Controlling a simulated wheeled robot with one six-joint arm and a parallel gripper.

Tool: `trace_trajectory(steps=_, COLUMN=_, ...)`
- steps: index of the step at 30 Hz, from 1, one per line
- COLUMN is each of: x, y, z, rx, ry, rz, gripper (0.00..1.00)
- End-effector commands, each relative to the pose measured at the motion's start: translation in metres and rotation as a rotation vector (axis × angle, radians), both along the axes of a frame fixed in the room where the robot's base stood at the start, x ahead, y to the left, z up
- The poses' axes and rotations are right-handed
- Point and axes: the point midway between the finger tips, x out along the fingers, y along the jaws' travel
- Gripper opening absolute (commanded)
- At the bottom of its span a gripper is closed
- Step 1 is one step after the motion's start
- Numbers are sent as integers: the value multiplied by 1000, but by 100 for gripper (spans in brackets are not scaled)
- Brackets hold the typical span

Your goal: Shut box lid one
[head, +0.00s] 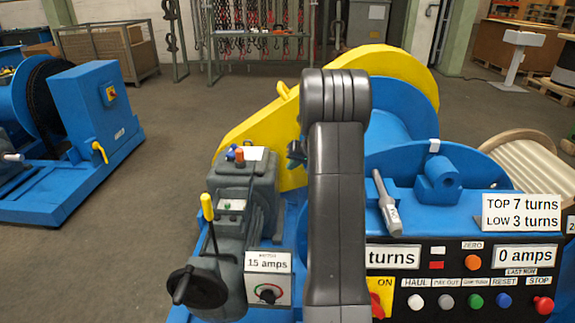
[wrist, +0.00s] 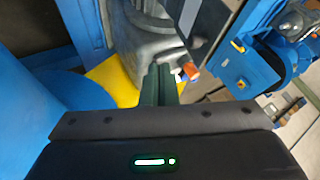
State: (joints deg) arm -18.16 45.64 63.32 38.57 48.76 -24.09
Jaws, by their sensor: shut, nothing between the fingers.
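I cannot tell for certain which part is box lid one. In the head view a grey machine housing (head: 250,190) stands left of my arm, with a white plate, an orange cap (head: 239,155) and a blue cap on top. A thin dark upright edge beside it may be a raised lid, but this is unclear. My gripper (head: 294,153) shows only partly, just left of my arm. In the wrist view my gripper (wrist: 158,84) has its fingers together and empty, over the grey housing (wrist: 150,40). The orange cap (wrist: 190,71) is just right of the fingertips.
A yellow guard (head: 260,125) and blue drum frame (head: 400,110) stand behind my arm. A lever with a yellow grip (head: 207,207) rises at the left. A control panel (head: 460,285) with several buttons lies at the front right; a grey tool (head: 386,205) stands above it.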

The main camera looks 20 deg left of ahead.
Motion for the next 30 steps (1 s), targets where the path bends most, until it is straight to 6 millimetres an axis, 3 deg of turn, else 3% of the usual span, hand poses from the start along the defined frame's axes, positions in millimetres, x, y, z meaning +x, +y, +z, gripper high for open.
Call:
trace_trajectory(steps=12, x=22, y=51, z=-69, rx=-1, ry=2, rz=1, gripper=0)
trace_trajectory(steps=19, x=15, y=80, z=-62, rx=0, ry=-1, rz=1, gripper=0)
trace_trajectory(steps=30, x=12, y=88, z=-60, rx=-1, ry=0, rz=-1, gripper=0)
